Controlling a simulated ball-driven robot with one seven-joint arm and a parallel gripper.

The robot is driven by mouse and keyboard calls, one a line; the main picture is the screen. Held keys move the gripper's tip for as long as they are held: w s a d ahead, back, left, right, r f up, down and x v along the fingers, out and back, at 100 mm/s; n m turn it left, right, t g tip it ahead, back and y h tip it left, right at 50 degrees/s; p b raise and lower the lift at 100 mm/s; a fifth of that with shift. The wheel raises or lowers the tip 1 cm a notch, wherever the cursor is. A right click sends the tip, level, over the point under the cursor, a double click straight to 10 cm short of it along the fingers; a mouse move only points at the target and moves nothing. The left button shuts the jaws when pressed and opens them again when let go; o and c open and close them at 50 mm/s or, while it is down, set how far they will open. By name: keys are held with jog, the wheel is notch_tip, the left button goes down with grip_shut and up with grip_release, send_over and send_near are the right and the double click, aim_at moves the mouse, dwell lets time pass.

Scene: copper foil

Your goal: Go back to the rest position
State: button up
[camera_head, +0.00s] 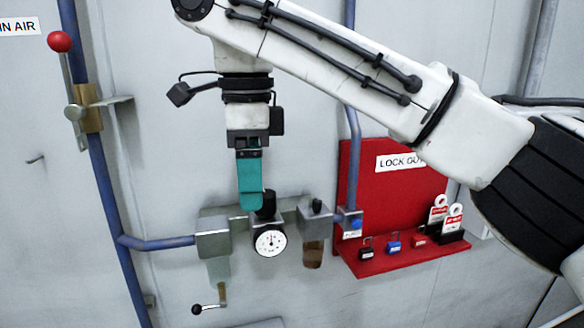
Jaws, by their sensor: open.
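My gripper (250,205) hangs from my white arm, which reaches in from the right. Its teal fingers point down in front of the grey wall. The fingertips are just above and left of a black knob (268,205) on top of the regulator. In this view one finger mostly covers the other, and I see nothing held between them. I cannot tell whether the fingertips touch the knob or its metal block. The round white gauge (270,242) faces me below the fingertips.
A blue pipe (100,190) with a red-ball lever (60,41) stands at the left. A filter bowl (313,254) hangs right of the gauge. A red lockout board (425,195) with several padlocks and tags on its shelf (410,258) is behind my arm at the right.

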jog(key=a+f+n+y+b, duration=0.15)
jog(key=f+n, duration=0.25)
jog(key=f, duration=0.6)
jog(key=a+f+n+y, duration=0.2)
jog(key=f+n+y, duration=0.15)
jog(key=f, duration=0.65)
jog(key=s+d+f+n+t+y+b, duration=0.1)
jog(key=s+d+f+n, duration=0.15)
jog(key=f, duration=0.55)
jog(key=s+d+f+n, duration=0.2)
jog(key=d+f, duration=0.2)
jog(key=f, duration=0.4)
jog(key=s+d+f+n+t+h+b, duration=0.1)
jog(key=s+d+f+n+h+b, duration=0.15)
jog(key=s+d+f, duration=1.75)
jog(key=s+d+h, duration=0.3)
jog(key=s+d, duration=0.6)
jog(key=d, duration=0.1)
jog(key=shift+s+r+n+g+h+p, duration=0.2)
jog(key=shift+s+n+g+h+p, duration=0.15)
jog(key=shift+s+n+g, duration=0.1)
jog(key=shift+w, duration=0.1)
